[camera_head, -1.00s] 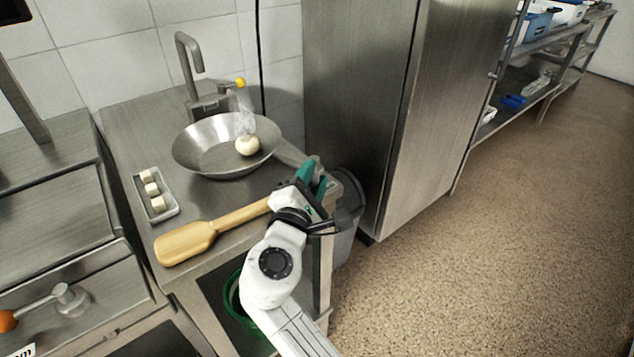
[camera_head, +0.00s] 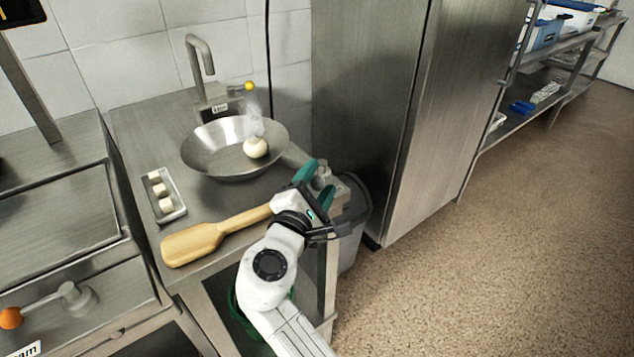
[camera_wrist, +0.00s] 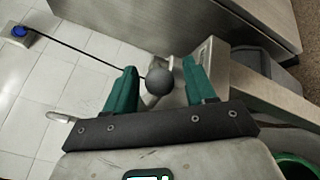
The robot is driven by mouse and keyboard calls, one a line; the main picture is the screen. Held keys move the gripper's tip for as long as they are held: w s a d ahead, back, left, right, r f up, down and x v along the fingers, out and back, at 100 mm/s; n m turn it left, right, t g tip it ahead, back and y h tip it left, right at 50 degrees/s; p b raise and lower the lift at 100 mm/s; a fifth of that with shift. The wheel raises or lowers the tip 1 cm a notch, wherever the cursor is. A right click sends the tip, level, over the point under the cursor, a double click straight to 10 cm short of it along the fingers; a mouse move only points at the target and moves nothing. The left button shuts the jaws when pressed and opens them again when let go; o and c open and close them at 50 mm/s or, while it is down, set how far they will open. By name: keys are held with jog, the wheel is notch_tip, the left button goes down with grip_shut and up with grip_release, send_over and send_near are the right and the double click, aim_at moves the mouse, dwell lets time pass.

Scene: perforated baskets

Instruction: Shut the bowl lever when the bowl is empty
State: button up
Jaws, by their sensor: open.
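A wide metal bowl (camera_head: 207,155) stands on the steel counter under a tap. One round white steaming piece (camera_head: 256,147) lies in it, so it is not empty. The tap (camera_head: 202,68) has a small lever with a yellow knob (camera_head: 249,87) on its right; its small label is unreadable. My gripper (camera_head: 316,184) is open over the counter's right end, right of the bowl and well apart from the yellow knob. In the wrist view, a dark grey ball (camera_wrist: 160,81) on a thin black cord appears between my teal fingers (camera_wrist: 162,75); I cannot tell whether they touch it.
A small tray (camera_head: 178,197) holds white pieces left of the bowl. A wooden paddle (camera_head: 195,242) lies along the counter's front. Another lever with an orange knob (camera_head: 11,318) is at lower left. A tall steel cabinet (camera_head: 440,130) stands right; open floor (camera_head: 520,260) lies beyond.

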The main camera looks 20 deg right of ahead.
jog(key=v, duration=1)
jog(key=shift+s+a+p, duration=0.2)
jog(key=shift+s+p, duration=0.1)
jog(key=shift+s, duration=0.05)
